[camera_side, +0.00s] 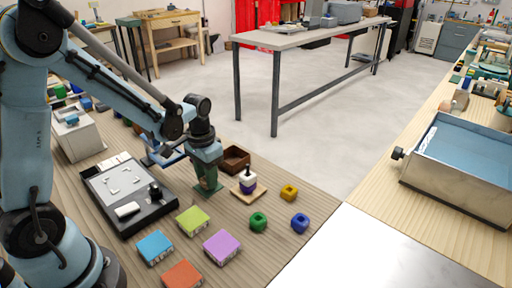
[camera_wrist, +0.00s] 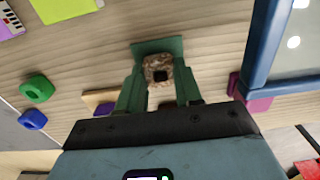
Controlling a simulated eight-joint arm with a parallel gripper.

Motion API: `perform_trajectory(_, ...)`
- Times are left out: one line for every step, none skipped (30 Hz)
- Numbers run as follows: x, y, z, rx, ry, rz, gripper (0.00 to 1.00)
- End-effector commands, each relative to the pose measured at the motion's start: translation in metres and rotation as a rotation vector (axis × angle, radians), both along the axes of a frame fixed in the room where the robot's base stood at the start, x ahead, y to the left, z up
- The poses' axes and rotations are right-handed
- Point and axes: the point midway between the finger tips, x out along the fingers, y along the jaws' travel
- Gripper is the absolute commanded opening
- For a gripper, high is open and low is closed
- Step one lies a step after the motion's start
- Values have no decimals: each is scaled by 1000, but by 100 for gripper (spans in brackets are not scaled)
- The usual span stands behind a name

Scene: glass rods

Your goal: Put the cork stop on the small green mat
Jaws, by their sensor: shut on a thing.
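My gripper (camera_wrist: 160,84) has green fingers and is shut on the cork stop (camera_wrist: 158,66), a speckled brown piece with a dark square in its middle. The small dark green mat (camera_wrist: 157,45) shows just beyond and under the cork stop in the wrist view. I cannot tell whether the cork stop touches the mat or is held just above it. In the side view my gripper (camera_side: 207,182) points down close to the wooden table, and the cork stop is hidden there by the fingers.
A brown open box (camera_side: 235,159) and a wooden coaster with a white and purple piece (camera_side: 247,181) stand close to the right. Yellow (camera_side: 289,192), green (camera_side: 258,222) and blue (camera_side: 300,223) blocks lie farther right. A lime pad (camera_side: 193,220) lies in front; a grey tray (camera_side: 125,195) is left.

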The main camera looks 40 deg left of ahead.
Motion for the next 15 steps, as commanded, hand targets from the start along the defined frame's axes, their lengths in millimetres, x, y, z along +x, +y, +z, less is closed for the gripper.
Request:
perform_trajectory(0,0,-2,0,0,0,7)
perform_trajectory(0,0,-2,0,0,0,7)
perform_trajectory(0,0,-2,0,0,0,7)
perform_trajectory(0,0,-2,0,0,0,7)
perform_trajectory(0,0,-2,0,0,0,7)
perform_trajectory(0,0,-2,0,0,0,7)
perform_trajectory(0,0,-2,0,0,0,7)
perform_trajectory(0,0,-2,0,0,0,7)
perform_trajectory(0,0,-2,0,0,0,7)
perform_trajectory(0,0,-3,0,0,0,7)
perform_trajectory(0,0,-4,0,0,0,7)
perform_trajectory(0,0,-5,0,0,0,7)
perform_trajectory(0,0,-5,0,0,0,38)
perform_trajectory(0,0,-5,0,0,0,42)
perform_trajectory(0,0,-5,0,0,0,48)
